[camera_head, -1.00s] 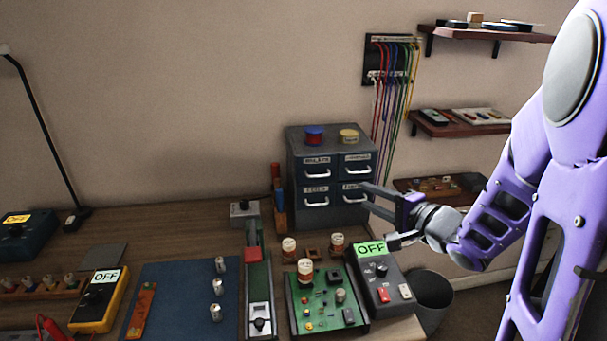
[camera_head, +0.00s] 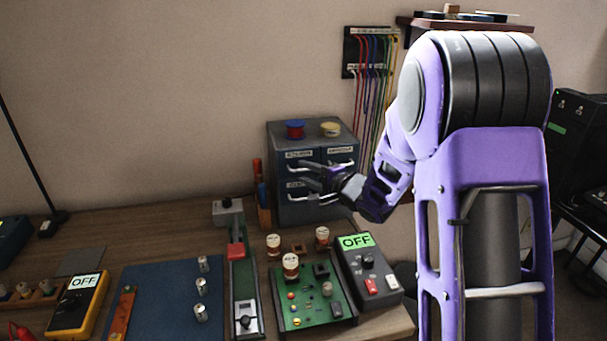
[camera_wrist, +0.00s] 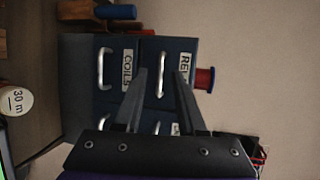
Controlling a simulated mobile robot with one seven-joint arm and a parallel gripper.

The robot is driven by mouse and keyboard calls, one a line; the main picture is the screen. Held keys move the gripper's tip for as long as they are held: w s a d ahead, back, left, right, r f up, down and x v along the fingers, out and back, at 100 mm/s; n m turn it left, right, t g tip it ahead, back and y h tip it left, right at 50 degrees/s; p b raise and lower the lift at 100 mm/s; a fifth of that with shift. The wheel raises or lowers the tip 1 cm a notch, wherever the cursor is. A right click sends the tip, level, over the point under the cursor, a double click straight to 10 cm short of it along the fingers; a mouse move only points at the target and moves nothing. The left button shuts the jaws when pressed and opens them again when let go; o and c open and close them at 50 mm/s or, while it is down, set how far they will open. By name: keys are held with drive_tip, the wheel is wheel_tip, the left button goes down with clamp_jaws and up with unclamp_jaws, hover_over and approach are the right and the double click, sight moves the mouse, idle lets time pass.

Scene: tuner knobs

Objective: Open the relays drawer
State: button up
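The grey drawer cabinet (camera_head: 272,150) stands at the back of the bench. Its relays drawer, top left, looks shut, with its label (camera_head: 299,154) partly readable. In the wrist view the cabinet appears turned sideways, and the relays drawer shows a "REL" label (camera_wrist: 184,62) and a pale bar handle (camera_wrist: 160,75). My gripper (camera_wrist: 160,72) is open, its two dark fingers pointing at the drawer front. The handle appears between the fingertips there; whether they reach around it in depth I cannot tell. In the head view my gripper (camera_head: 308,180) covers part of the lower drawers.
The coils drawer handle (camera_wrist: 104,68) is beside the relays drawer in the wrist view. A green circuit board (camera_head: 310,300) lies in front.

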drive_tip(key=shift+x, duration=0.85)
drive_tip(key=shift+c, duration=0.2)
clamp_jaws()
idle(0.7)
